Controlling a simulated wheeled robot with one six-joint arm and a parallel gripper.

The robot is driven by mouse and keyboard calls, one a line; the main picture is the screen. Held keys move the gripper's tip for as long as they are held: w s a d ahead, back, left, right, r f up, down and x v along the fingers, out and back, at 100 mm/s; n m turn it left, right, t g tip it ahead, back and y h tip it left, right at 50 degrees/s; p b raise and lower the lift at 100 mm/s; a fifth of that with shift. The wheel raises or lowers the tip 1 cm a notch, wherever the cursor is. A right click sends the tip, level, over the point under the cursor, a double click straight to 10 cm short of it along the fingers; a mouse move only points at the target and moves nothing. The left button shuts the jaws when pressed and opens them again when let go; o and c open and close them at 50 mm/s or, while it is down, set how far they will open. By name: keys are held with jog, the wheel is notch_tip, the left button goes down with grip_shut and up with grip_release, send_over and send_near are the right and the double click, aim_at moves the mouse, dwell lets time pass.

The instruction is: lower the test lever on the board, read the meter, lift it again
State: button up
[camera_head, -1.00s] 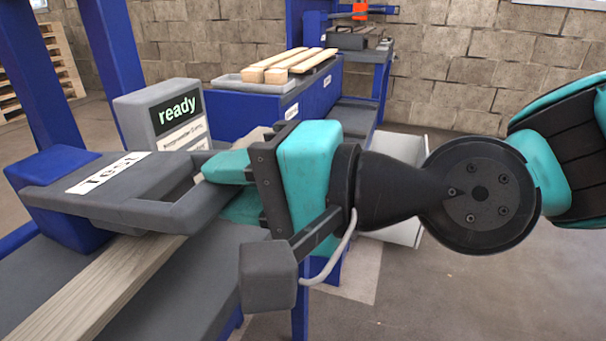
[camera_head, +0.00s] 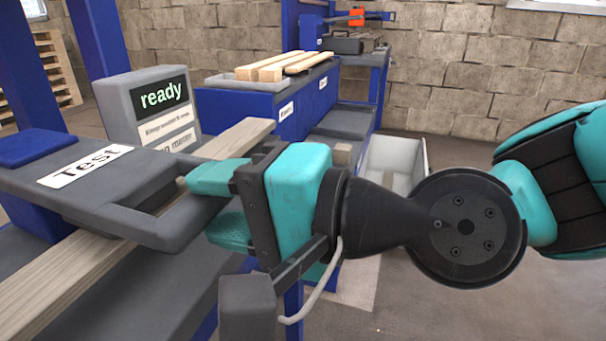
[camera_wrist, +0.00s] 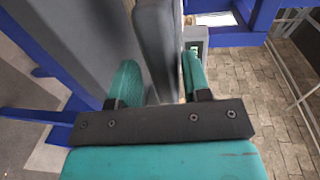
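The grey test lever (camera_head: 95,180) carries a white "Test" label and ends in a loop-shaped handle. It lies over a long wooden board (camera_head: 75,262), with a gap between handle and board. The grey meter box (camera_head: 125,95) behind it has a screen (camera_head: 160,94) reading "ready". My gripper (camera_head: 222,205) is at the handle's right end, one teal finger above the end bar and one below. In the wrist view, the lever (camera_wrist: 156,45) stands between the two fingers (camera_wrist: 160,85), close to the right one. A narrow gap shows at the left finger, so the gripper looks open.
A blue bench (camera_head: 250,112) behind holds a grey tray with wooden pieces (camera_head: 285,66). A pale open bin (camera_head: 397,160) stands on the floor to the right. Blue posts (camera_head: 97,50) rise at the left. The floor at lower right is clear.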

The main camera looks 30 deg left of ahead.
jog(key=shift+o, duration=0.5)
jog(key=shift+d+r, duration=0.1)
jog(key=p+v, duration=0.1)
jog(key=v, duration=1.6)
jog(key=shift+d, duration=0.15)
jog(key=d+f+n+t+h, duration=0.2)
jog(key=d+f+h, duration=0.35)
jog(key=d, duration=0.35)
jog(key=d+f+n+t+h, duration=0.1)
jog(key=d+f+n+h, duration=0.2)
jog(key=d+f+h, duration=0.4)
jog(key=a+r+p+v, duration=0.1)
jog(key=a+p+v, duration=0.2)
jog(key=p+v, duration=1.2)
jog(key=a+r+p+v, duration=0.1)
jog(key=a+p+v, duration=0.3)
jog(key=p+v, duration=1)
notch_tip(320, 180, up, 2)
jog(key=shift+r+y+p, duration=0.1)
jog(key=shift+y+p, duration=0.25)
jog(key=shift+p, duration=0.05)
